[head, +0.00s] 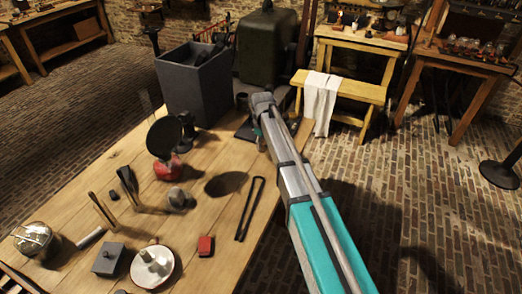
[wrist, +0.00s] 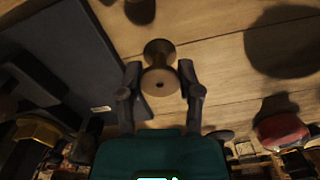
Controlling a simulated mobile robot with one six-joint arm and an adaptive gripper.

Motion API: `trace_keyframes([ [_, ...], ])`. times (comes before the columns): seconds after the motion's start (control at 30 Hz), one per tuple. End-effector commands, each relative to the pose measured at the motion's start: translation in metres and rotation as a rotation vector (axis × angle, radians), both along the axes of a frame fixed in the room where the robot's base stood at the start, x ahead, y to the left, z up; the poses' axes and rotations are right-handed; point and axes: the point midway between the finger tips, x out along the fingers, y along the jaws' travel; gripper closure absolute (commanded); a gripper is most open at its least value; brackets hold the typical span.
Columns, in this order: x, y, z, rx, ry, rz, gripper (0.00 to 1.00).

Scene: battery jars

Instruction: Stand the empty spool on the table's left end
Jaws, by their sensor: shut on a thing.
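The empty spool (wrist: 160,52) is wooden brown, with a waist and two round flanges. In the wrist view it sits between the two fingers of my gripper (wrist: 160,78), which are shut on it. One flange with a dark centre hole faces the wrist camera. The table's planks show behind it; I cannot tell whether it touches them. In the head view my arm reaches over the far right part of the wooden table (head: 220,150). The spool and fingertips cannot be made out there. The table's near left part holds several objects.
A tall grey bin (head: 193,95) stands at the table's far end. A red-based object with a black disc (head: 165,137), a grey box (head: 108,258), a white dish (head: 170,272), a glass jar (head: 33,238) and a red block (head: 206,245) occupy the table. Bare planks lie between them.

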Motion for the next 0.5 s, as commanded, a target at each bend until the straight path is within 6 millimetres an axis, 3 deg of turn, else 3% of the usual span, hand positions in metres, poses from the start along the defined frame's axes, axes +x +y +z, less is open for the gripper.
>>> trace_keyframes([
  [0.3, 0.003, 0.002, -0.029, 0.0, 0.0, 0.0, 0.92],
  [0.5, 0.003, 0.002, -0.036, 0.0, 0.0, 0.0, 0.92],
])
